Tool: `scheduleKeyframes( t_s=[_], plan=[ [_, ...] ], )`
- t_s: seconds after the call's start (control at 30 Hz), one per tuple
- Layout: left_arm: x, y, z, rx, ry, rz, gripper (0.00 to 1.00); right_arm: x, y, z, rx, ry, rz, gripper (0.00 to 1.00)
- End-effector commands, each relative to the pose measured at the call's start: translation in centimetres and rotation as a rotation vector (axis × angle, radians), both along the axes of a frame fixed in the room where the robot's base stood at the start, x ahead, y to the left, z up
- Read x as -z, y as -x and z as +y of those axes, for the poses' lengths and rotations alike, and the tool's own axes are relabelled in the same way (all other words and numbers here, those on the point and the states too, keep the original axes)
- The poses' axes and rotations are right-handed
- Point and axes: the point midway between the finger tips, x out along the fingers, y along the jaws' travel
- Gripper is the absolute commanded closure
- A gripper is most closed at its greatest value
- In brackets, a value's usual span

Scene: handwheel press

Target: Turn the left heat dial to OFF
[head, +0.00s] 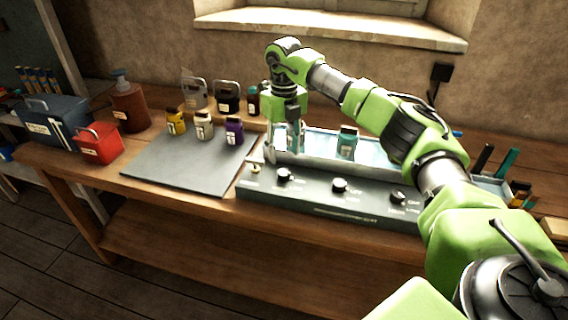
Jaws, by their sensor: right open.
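The handwheel press unit has a dark front panel (320,200) along the table's front edge, with several black knobs. The left heat dial (284,174) is a small black knob with a white mark; its lettering is too small to read. A middle knob (340,185) and a right knob (398,198) sit along the same panel. My right gripper (283,147) points down just above and behind the left dial. Its fingers are apart, with nothing seen held between them, and it looks clear of the dial. My left gripper is out of view.
A teal jar (348,142) stands in the pale tray behind the panel, right of my right gripper. Yellow (176,122), white (204,125) and purple (234,131) jars stand on the grey mat (180,165). A red box (99,143) stands left.

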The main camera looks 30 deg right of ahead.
Motion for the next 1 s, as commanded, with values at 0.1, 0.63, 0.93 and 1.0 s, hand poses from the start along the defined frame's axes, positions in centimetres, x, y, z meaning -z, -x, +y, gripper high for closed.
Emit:
scheduleKeyframes(
  t_s=[0.1,0.63,0.93,1.0],
  plan=[
    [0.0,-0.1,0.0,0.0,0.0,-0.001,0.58,-2.4,-0.1,0.1,0.0,-0.001,-0.002,0.58],
    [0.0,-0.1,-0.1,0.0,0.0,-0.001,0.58,-4.8,0.0,0.0,0.0,0.0,0.001,0.58],
    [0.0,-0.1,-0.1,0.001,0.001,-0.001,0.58,-4.7,0.0,0.2,-0.003,-0.004,-0.001,0.58],
    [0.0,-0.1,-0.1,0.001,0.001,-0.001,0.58,-4.2,-0.3,1.1,-0.02,-0.021,-0.011,0.58]
  ],
)
